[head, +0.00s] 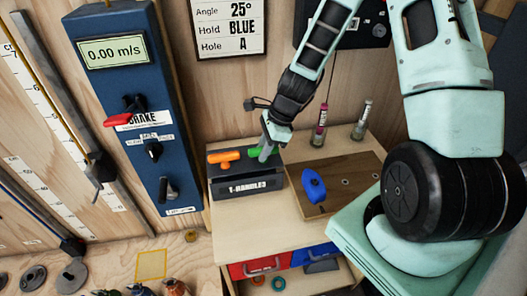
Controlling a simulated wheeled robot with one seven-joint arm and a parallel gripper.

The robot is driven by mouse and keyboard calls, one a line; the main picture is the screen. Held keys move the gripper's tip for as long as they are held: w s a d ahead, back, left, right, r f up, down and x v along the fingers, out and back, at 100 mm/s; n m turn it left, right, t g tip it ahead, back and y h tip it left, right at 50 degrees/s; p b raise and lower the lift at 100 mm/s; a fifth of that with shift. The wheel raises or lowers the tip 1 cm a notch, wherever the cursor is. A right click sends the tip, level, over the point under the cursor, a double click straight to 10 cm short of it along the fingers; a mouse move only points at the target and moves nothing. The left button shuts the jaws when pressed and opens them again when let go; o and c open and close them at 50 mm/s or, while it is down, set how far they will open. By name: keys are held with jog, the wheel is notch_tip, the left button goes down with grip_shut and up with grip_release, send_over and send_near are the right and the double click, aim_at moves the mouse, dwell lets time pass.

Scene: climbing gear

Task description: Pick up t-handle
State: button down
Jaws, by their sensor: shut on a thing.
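A dark grey box (246,187) labelled "T-HANDLES" stands on the small wooden cabinet. An orange t-handle (223,156) sits at the left of its top. A green t-handle (255,153) is at the right of its top, partly hidden by my gripper (267,152). My gripper points down and is shut on the green t-handle. I cannot tell whether that handle's shaft is still in the box.
Right of the box, a blue climbing hold (313,186) sits on a wooden board (350,181). Two small bottles (319,128) (361,121) stand behind. A blue panel (130,100) with a display and brake lever stands left. Red (260,266) and blue (315,254) drawers are below.

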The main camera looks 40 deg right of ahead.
jog(key=shift+r, duration=0.2)
notch_tip(320, 180, up, 18)
jog(key=shift+f, duration=0.15)
dwell(0.5)
